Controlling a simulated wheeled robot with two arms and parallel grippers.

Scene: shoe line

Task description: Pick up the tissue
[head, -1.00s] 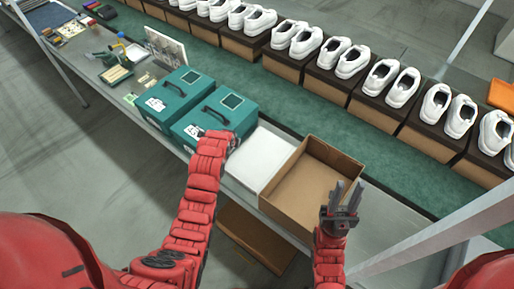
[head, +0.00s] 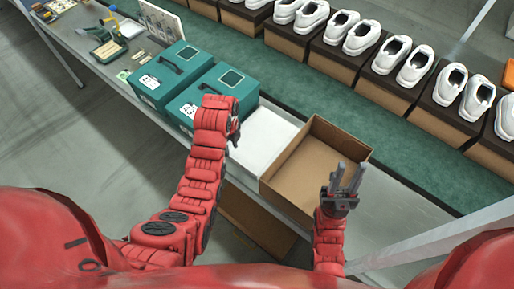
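The white tissue (head: 268,138) looks like a flat pale sheet or stack on the table, between the teal boxes and an open cardboard box. My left gripper (head: 235,134) points down at the tissue's left edge. My own wrist hides most of its fingers, so I cannot tell whether it touches the tissue or how far it is open. My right gripper (head: 349,178) points up, with its two fingers apart and nothing between them, in front of the right side of the open box.
The open, empty cardboard box (head: 307,172) stands right of the tissue. Two teal boxes (head: 213,92) stand to the left. White shoes (head: 402,62) sit on boxes along the green conveyor (head: 306,93) behind. Bare table (head: 392,205) lies right of the open box.

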